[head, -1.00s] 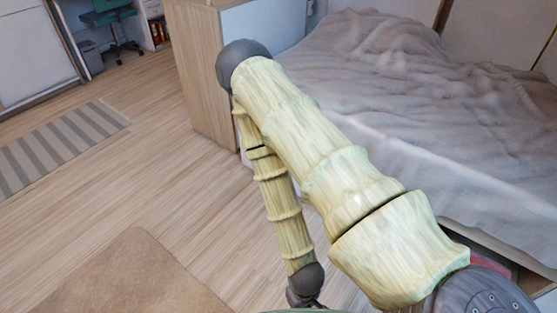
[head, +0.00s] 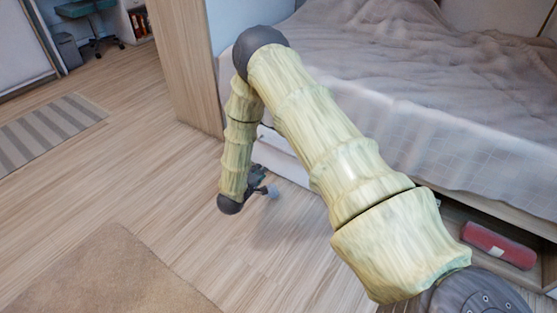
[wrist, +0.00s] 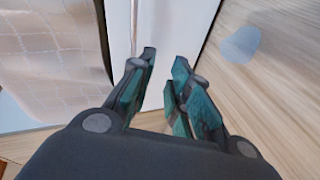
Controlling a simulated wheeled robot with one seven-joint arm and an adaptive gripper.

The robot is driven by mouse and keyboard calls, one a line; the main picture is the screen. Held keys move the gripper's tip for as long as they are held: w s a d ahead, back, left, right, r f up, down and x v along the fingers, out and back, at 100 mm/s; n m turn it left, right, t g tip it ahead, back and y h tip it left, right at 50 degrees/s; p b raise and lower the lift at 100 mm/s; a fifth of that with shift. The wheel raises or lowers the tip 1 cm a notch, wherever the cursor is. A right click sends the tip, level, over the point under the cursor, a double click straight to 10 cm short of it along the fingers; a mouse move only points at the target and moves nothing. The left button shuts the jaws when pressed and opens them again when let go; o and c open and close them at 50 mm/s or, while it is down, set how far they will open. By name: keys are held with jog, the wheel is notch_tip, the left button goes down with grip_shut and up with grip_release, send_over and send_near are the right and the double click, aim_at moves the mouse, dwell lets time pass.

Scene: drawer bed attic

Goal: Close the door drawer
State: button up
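A white drawer front (head: 286,158) shows low under the bed, just right of my forearm; my arm hides part of it, and I cannot tell how far it stands out. In the wrist view a white panel (wrist: 150,20) lies beyond the fingertips, with a narrow vertical seam or edge on it. My gripper (head: 262,186) is low over the floor, a little in front of the white front. In the wrist view my gripper (wrist: 164,62) has its two fingers apart with nothing held between them. Contact with the panel cannot be told.
The bed (head: 430,125) with a grey blanket fills the right. A red rolled item (head: 499,245) lies in an open wooden space under it. A wooden cabinet side (head: 187,65) stands at the bed's end.

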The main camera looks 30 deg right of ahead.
aim_at(278, 149)
jog(key=shift+w+d+f+g+h+b, duration=0.1)
jog(key=shift+w+d+g+h+b, duration=0.35)
jog(key=shift+w+d+b, duration=1.35)
jog(key=shift+w+d+r+g+h+b, duration=0.15)
jog(key=shift+w+d+h+b, duration=0.7)
jog(key=shift+d, duration=1.9)
jog(key=shift+w+d+f+g+h+b, duration=0.15)
jog(key=shift+w+d+g+h+b, duration=0.15)
jog(key=shift+w+d+b, duration=1.2)
jog(key=shift+s+d, duration=0.45)
jog(key=shift+d, duration=0.35)
grip_shut()
